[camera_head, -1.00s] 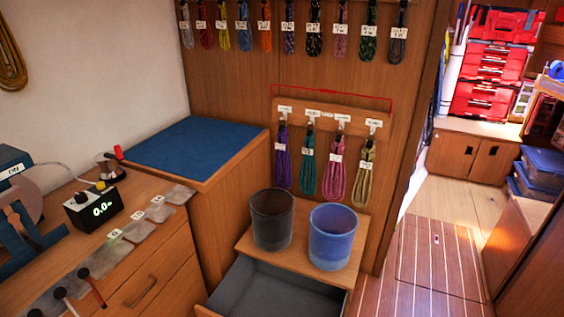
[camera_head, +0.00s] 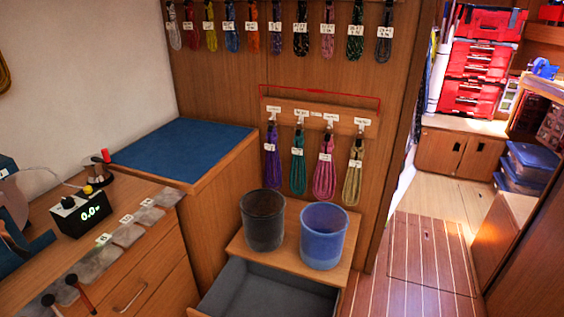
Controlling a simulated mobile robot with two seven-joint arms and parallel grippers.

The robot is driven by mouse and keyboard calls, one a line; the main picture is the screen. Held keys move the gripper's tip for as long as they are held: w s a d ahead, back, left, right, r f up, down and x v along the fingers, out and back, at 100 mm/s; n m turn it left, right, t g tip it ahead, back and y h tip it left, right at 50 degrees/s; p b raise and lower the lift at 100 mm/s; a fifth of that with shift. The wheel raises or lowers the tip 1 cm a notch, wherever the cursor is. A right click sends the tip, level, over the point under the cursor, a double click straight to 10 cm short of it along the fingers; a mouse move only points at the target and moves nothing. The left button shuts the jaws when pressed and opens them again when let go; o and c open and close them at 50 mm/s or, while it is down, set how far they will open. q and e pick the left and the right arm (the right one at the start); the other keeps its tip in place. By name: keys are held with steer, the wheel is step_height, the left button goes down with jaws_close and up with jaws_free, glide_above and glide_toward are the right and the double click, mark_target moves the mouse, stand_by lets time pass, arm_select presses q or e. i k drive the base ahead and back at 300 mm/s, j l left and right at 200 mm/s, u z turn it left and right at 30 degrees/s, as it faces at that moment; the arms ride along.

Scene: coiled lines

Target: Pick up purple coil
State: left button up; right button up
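The purple coil (camera_head: 272,160) hangs from the leftmost hook of the lower rack (camera_head: 318,118) on the wooden wall, with a small white label on it. To its right hang a teal coil (camera_head: 298,170), a pink coil (camera_head: 324,175) and an olive-yellow coil (camera_head: 352,178), each labelled. The lower end of the purple coil hangs just above the dark bucket. Neither of my grippers is in view.
A dark bucket (camera_head: 263,222) and a blue bucket (camera_head: 323,238) stand on a wooden ledge below the coils, above an open drawer (camera_head: 268,290). A blue-topped counter (camera_head: 180,146) is at left. More coils hang above. Open floor (camera_head: 425,255) lies at right.

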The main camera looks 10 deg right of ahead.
mark_target(271, 148)
steer(key=i+l+z, duration=0.1)
steer(key=l+z, duration=0.35)
steer(key=i+l+z, duration=0.2)
steer(key=l+z, duration=0.2)
steer(key=i+l+z, duration=0.25)
steer(key=z, duration=0.2)
steer(key=i+l+u, duration=0.2)
steer(key=i, duration=0.25)
steer(key=i+l+u, duration=0.2)
steer(key=i+l, duration=0.25)
steer(key=i+u, duration=0.15)
steer(key=u, duration=0.3)
steer(key=i+u, duration=0.2)
steer(key=u, duration=0.25)
steer(key=i+l+u, duration=0.1)
steer(key=u, duration=0.3)
steer(key=i+l+u, duration=0.15)
steer(key=u, duration=0.3)
steer(key=i+l+u, duration=0.1)
steer(key=u, duration=0.35)
steer(key=i+l+u, duration=0.1)
steer(key=l+u, duration=0.2)
steer(key=u, duration=0.15)
